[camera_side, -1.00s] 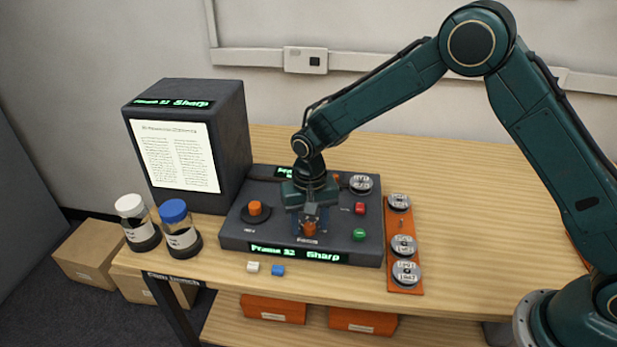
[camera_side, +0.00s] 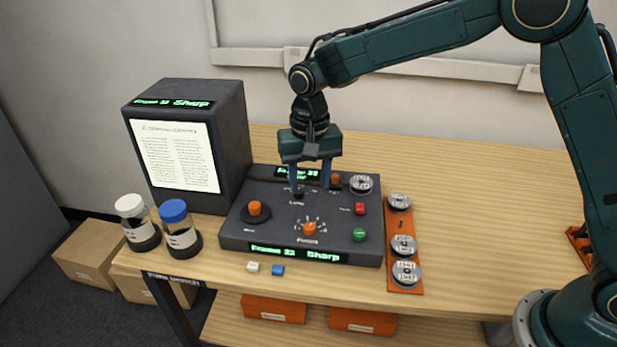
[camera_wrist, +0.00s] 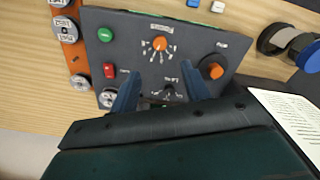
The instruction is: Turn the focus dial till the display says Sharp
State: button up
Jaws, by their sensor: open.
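The orange focus dial (camera_side: 309,228) sits at the front middle of the dark control panel (camera_side: 232,232), inside a ring of white marks. It also shows in the wrist view (camera_wrist: 160,43), uncovered. The panel's front display (camera_side: 296,253) reads "Frame 32 Sharp" in green. The top strip of the dark reader box (camera_side: 172,103) also says "Sharp", above a lit page of text (camera_side: 175,155). My gripper (camera_side: 311,190) is open and empty. It is raised above the back of the panel, behind and apart from the focus dial, with its blue fingers spread.
Another orange knob (camera_side: 254,208) is at the panel's left. Red (camera_side: 360,208) and green (camera_side: 359,235) buttons are at its right. An orange rack (camera_side: 403,287) with several reels stands right of it. Two jars, with white (camera_side: 129,205) and blue (camera_side: 173,210) lids, stand at left.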

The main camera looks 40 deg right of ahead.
jog(key=shift+r, duration=0.95)
jog(key=s+d+r+n+t, duration=0.2)
jog(key=s+d+r+t, duration=0.1)
jog(key=s+d+r, duration=0.85)
jog(key=s+d+n+t, duration=0.1)
jog(key=s+d, duration=0.1)
jog(key=s, duration=0.7)
jog(key=s+d+n+t, duration=0.1)
jog(key=s+d, duration=0.1)
jog(key=s, duration=0.7)
jog(key=shift+s+r+n+t, duration=0.25)
jog(key=shift+s+n+t, duration=0.05)
jog(key=shift+s, duration=0.05)
jog(key=shift+d, duration=0.1)
